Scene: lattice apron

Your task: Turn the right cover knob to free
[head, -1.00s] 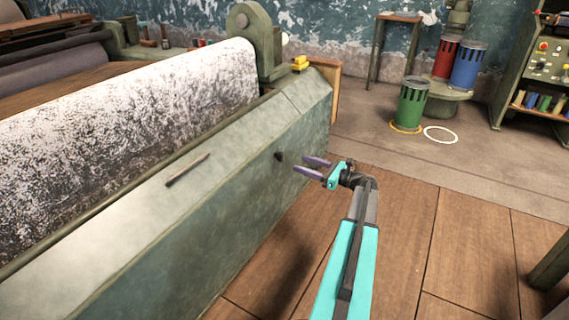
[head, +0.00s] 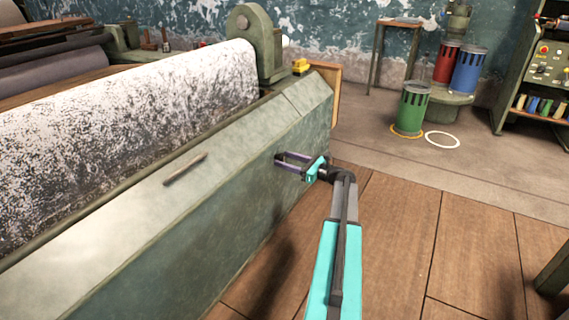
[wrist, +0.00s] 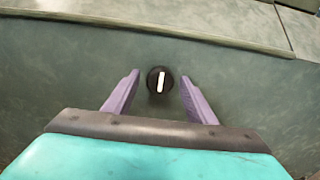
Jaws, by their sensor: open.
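The right cover knob (wrist: 160,80) is a small round black knob with a white pointer line on the green front panel of the machine cover (head: 190,245). In the wrist view the line stands nearly upright. My gripper (head: 277,158) is open at the panel; in the head view its fingers hide the knob. In the wrist view the purple fingers of my gripper (wrist: 160,92) are spread on either side of the knob, with a gap on each side. I cannot tell how far the tips are from the panel.
A bar handle (head: 185,168) lies on the cover's sloping top, left of my gripper. A large speckled white roll (head: 130,105) is behind it. Green (head: 411,108), red (head: 446,63) and blue (head: 468,70) canisters stand at the back right. The wooden floor right of the machine is clear.

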